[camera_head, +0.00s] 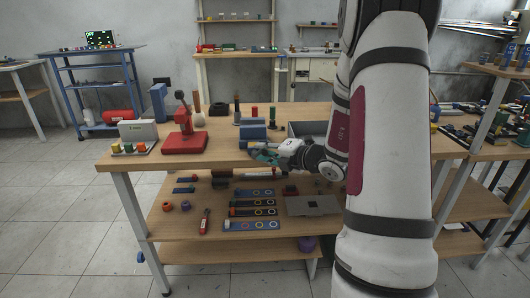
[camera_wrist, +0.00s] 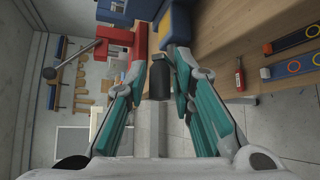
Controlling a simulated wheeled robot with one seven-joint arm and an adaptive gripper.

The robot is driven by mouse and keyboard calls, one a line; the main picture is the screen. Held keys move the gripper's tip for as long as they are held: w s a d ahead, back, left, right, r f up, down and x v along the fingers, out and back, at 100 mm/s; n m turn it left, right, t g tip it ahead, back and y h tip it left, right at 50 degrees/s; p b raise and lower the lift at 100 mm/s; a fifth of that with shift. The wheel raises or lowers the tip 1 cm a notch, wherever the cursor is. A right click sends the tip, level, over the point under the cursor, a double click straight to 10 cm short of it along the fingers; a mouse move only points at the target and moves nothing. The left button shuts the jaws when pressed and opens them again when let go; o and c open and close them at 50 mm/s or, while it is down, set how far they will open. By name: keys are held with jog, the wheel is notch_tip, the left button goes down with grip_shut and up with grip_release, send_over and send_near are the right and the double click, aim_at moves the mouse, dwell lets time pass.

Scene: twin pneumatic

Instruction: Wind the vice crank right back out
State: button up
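The vice shows as a blue block (camera_head: 252,133) on the workbench in the head view. In the wrist view, blue parts, probably the vice's, show at the top (camera_wrist: 178,24). A dark cylindrical grip on a thin stem, which looks like the crank's handle (camera_wrist: 160,80), stands between my teal fingers in the wrist view. My gripper (camera_wrist: 160,62) has its fingertips close against both sides of the grip and appears shut on it. In the head view, my gripper (camera_head: 262,156) is at the bench's front edge, below the vice; the crank cannot be made out there.
A red lever press (camera_head: 185,142) stands left of the vice; it also shows in the wrist view (camera_wrist: 118,42). A grey tray (camera_head: 306,131) is to the right. Floor in front is clear.

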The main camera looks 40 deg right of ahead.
grip_shut()
jog(key=shift+a+r, duration=0.1)
